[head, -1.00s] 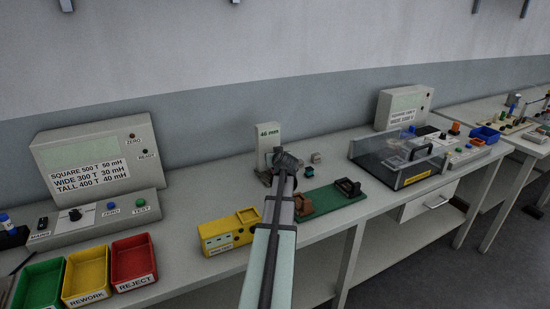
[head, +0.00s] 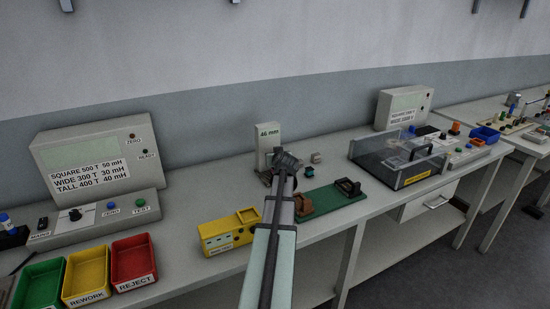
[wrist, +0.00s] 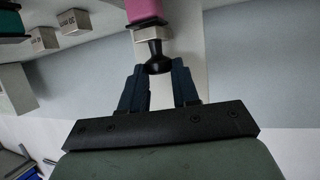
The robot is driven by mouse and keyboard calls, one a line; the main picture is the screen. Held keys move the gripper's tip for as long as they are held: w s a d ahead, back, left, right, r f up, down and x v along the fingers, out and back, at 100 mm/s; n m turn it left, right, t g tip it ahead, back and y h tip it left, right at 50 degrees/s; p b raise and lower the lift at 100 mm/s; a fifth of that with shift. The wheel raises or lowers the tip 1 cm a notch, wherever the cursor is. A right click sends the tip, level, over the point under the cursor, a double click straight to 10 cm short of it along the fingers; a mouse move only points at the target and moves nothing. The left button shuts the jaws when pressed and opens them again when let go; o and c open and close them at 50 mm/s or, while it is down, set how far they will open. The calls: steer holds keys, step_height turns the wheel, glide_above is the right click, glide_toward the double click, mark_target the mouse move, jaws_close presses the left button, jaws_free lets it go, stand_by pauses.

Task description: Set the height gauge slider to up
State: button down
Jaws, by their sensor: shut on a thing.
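The height gauge (head: 268,131) is a pale upright column marked "40 mm", standing at the back of the bench. My gripper (head: 284,158) is in front of its lower part and hides the slider in the head view. In the wrist view, my gripper (wrist: 157,67) is shut on a black slider knob (wrist: 155,58), with one dark finger on each side. The knob joins a small beige block (wrist: 152,33). A pink piece (wrist: 144,9) is against that block.
A green fixture (head: 333,199) with brown and black blocks lies right of my arm. A yellow box (head: 229,232) is to the left. Small labelled blocks (wrist: 73,21) sit near the gauge. A clear-walled case (head: 398,158) stands farther right.

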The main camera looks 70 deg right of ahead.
steer(key=shift+r, duration=0.1)
steer(key=shift+r, duration=1.4)
steer(key=c, duration=0.8)
jaws_free()
steer(key=shift+a, duration=0.1)
steer(key=v, duration=1.3)
steer(key=shift+s+a+r, duration=0.1)
steer(key=shift+a, duration=0.2)
